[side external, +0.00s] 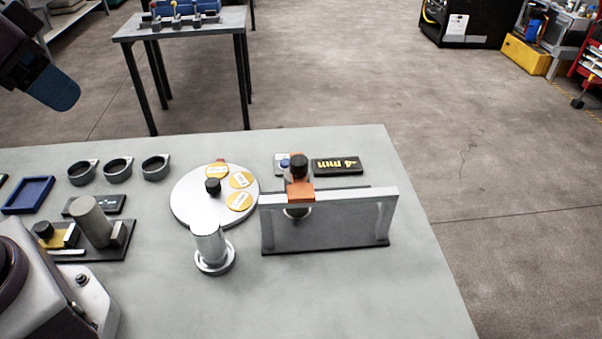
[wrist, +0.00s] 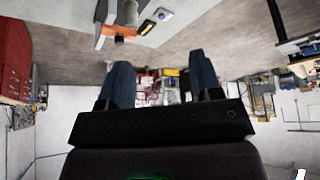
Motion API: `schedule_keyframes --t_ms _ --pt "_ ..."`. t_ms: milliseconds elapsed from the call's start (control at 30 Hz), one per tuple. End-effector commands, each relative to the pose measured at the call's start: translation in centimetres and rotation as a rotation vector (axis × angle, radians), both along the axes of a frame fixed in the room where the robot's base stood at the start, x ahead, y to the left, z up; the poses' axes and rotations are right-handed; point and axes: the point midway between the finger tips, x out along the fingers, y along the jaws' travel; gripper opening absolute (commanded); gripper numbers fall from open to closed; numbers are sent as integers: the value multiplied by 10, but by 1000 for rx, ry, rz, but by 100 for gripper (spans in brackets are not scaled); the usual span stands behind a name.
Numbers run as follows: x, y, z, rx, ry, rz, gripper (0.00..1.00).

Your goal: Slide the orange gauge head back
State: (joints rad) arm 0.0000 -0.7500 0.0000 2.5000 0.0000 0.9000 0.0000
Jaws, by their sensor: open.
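The orange gauge head (side external: 301,192) sits on the top beam of a grey gantry frame (side external: 350,200), near the beam's left end. A black knob (side external: 299,165) rises from it, and a round part shows below it behind the beam. In the wrist view the orange head (wrist: 125,32) shows at the top, far beyond the fingers. My gripper (wrist: 162,78) is open and empty, its two blue fingers apart. In the side view my gripper (side external: 55,88) is at the upper left, high up and well away from the gauge head; only part of it shows.
A silver disc (side external: 185,205) with round yellow labels and a silver cylinder (side external: 208,243) stand left of the gantry. A sign plate (side external: 337,166) lies behind it. Dark rings (side external: 117,169), a blue tray (side external: 27,195) and a block fixture (side external: 92,222) are further left. The table's right side is clear.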

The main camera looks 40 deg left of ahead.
Motion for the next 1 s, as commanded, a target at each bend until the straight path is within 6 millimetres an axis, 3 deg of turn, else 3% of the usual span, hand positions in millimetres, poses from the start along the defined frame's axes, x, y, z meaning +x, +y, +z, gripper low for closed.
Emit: schedule_keyframes --t_ms 167,267,567,800,1000 --pt "3 -5 -9 0 45 -24 59" --pt "15 -12 -17 3 115 -57 59" --pt "108 -60 -27 25 315 -174 59" --pt "188 -116 -59 50 448 -229 59" --pt "238 -154 -80 61 502 -233 59"
